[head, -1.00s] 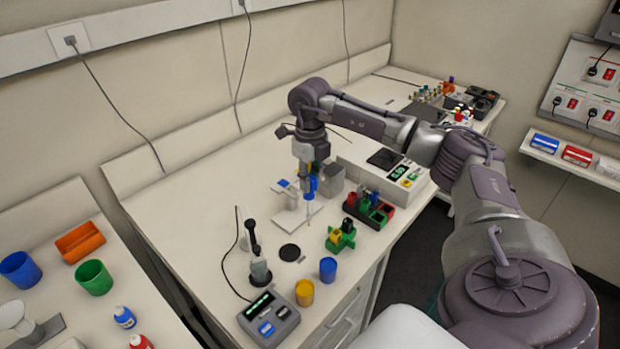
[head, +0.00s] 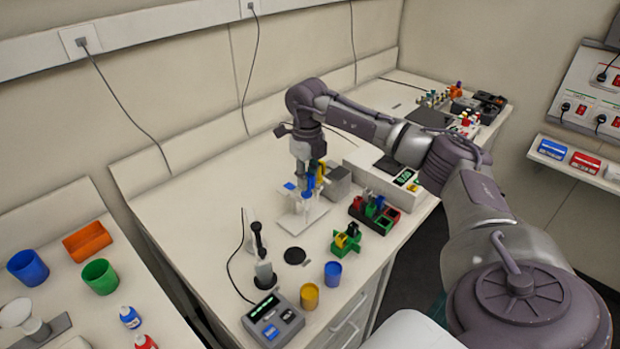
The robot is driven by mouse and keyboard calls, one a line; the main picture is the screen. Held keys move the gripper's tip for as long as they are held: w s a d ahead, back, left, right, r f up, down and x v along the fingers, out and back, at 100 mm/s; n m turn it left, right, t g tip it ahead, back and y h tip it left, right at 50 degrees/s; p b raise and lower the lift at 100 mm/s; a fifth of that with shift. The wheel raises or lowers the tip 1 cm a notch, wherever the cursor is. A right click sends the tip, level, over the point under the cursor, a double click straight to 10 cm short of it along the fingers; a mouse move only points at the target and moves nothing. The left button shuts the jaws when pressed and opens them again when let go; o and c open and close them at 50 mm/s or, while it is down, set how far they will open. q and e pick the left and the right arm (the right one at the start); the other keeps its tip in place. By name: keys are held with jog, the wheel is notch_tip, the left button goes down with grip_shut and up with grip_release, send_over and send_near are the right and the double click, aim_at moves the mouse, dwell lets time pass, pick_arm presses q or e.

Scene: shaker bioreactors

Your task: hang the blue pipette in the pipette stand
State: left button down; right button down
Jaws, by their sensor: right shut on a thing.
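The blue pipette (head: 311,183) is upright in my right gripper (head: 312,168), which is shut on it above the bench. The white pipette stand (head: 312,217) stands on the bench directly under and behind the gripper. A blue part (head: 290,186) shows at the stand's upper left. The pipette overlaps the stand in the picture, and I cannot tell whether it touches the holder. A yellow part shows beside the pipette, close to the gripper. My left gripper is out of view.
A grey block (head: 339,181) and a white instrument (head: 372,172) stand close right of the stand. A rack with red and green parts (head: 374,211), a green rack (head: 346,242) and a black disc (head: 295,255) are nearer. The bench left of the stand is clear.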

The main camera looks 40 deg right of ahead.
jog(key=shift+w, duration=1.05)
jog(key=shift+w+a, duration=0.1)
jog(key=shift+w, duration=0.15)
jog(key=shift+f, duration=0.45)
dwell(0.7)
jog(key=c, duration=0.9)
grip_release()
